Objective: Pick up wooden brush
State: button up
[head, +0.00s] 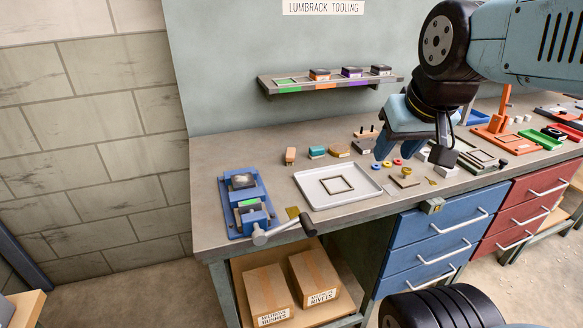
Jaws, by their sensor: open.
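My gripper (415,150) is open and empty, with its jaws pointing down above the right part of the grey workbench (250,160). A small tan, wood-coloured block (339,151) lies on the bench left of my gripper, near the wall.
A white tray (365,193) with a square frame lies in front of the blocks. A blue vise-like fixture (245,205) with a handle stands at the left. Coloured rings (377,166) and small parts lie by my gripper. A shelf (300,86) hangs above.

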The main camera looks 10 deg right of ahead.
aim_at(290, 154)
jog(key=u, duration=0.1)
jog(key=k, duration=1.05)
jog(key=u, duration=1.15)
jog(key=i, duration=1.7)
jog(key=z, duration=1.6)
